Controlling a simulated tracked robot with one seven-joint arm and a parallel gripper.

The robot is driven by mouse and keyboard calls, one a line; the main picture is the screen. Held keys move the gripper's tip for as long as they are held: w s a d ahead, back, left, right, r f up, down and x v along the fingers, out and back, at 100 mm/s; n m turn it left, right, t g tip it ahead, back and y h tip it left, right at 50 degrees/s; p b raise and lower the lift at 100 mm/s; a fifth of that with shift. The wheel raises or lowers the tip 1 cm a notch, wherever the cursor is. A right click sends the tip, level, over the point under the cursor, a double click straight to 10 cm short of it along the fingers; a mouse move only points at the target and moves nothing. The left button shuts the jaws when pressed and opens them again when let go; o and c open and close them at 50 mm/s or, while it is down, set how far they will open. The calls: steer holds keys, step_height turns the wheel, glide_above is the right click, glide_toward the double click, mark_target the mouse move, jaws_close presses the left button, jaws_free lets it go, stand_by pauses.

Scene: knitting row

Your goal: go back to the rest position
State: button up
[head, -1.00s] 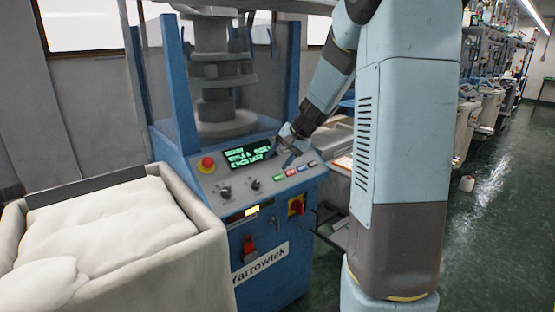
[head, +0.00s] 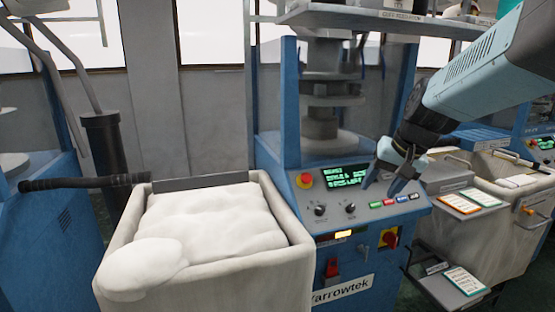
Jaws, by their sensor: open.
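My gripper (head: 382,186) hangs in front of the blue knitting machine's control panel (head: 335,209), at the right part of its lit green screen (head: 345,177). I cannot tell whether the fingertips touch the panel. The row of small coloured buttons (head: 394,201) lies just below and to the right of the fingers. My arm comes in from the upper right.
A cream bin (head: 210,279) heaped with white material stands left of the machine, a dark bar behind it. A red button (head: 305,180) sits on the panel's left. At right are another bin (head: 511,199), cards, and a low grey shelf (head: 443,289). A shelf overhangs above.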

steer(key=s+r+n+t+h, duration=0.1)
steer(key=s+n+h, duration=0.1)
steer(key=s, duration=1.2)
steer(key=shift+s+r+n, duration=0.15)
steer(key=shift+s+n, duration=0.15)
steer(key=shift+n, duration=0.1)
